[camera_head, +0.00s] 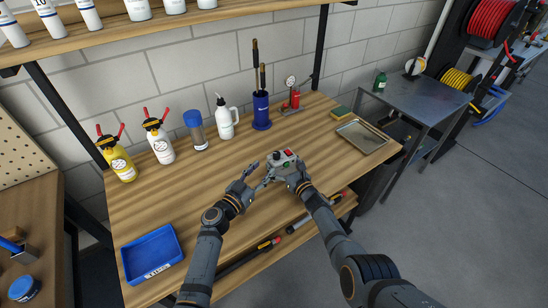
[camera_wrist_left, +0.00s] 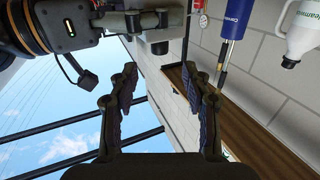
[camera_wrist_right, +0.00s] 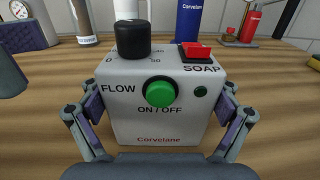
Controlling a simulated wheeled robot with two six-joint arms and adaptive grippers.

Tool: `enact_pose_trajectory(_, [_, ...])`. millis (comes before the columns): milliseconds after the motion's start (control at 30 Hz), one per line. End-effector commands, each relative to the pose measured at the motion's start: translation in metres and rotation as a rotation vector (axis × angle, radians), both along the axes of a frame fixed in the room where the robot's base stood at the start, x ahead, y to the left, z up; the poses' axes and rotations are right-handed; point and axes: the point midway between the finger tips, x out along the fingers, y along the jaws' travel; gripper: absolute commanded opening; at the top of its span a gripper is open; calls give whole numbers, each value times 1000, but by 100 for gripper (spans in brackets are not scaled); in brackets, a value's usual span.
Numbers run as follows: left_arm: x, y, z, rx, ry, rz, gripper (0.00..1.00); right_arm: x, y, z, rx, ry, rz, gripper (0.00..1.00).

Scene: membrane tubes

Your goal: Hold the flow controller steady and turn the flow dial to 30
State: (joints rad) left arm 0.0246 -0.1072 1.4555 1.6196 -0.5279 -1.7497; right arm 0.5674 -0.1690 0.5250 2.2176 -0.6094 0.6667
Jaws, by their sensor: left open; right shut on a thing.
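The flow controller (camera_head: 284,157) is a pale box on the bench, with a red switch on top. In the right wrist view the box (camera_wrist_right: 158,118) shows its front with a green ON/OFF button (camera_wrist_right: 160,92). The black flow dial (camera_wrist_right: 132,38) sits on its top left, beside a partly hidden scale; its setting cannot be read. My right gripper (camera_wrist_right: 160,115) is shut on the controller, one finger on each side. My left gripper (camera_head: 256,174) is open and empty, just left of the controller. In the left wrist view its fingers (camera_wrist_left: 160,80) are spread with nothing between them.
A blue tray (camera_head: 152,255) lies at the front left. Several bottles, including a white pump bottle (camera_head: 226,122), and a blue holder (camera_head: 261,112) stand along the back. A metal tray (camera_head: 362,136) lies at the right. The bench between is mostly clear.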

Motion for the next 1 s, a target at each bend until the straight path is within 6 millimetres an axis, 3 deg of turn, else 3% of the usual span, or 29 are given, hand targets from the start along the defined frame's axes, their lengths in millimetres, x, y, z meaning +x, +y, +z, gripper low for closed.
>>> enact_pose_trajectory(100, [26,-16,1,-3,-1,-1,48,0,0,0,-1,-1,0,46])
enact_pose_trajectory(300, [57,-34,0,0,0,-2,48,0,0,0,0,0,0,46])
enact_pose_trajectory(733, [69,-41,0,1,0,-2,48,0,0,0,-1,1,-1,46])
enact_pose_trajectory(1000, [68,-41,0,1,0,-2,13,0,0,0,-1,1,-1,46])
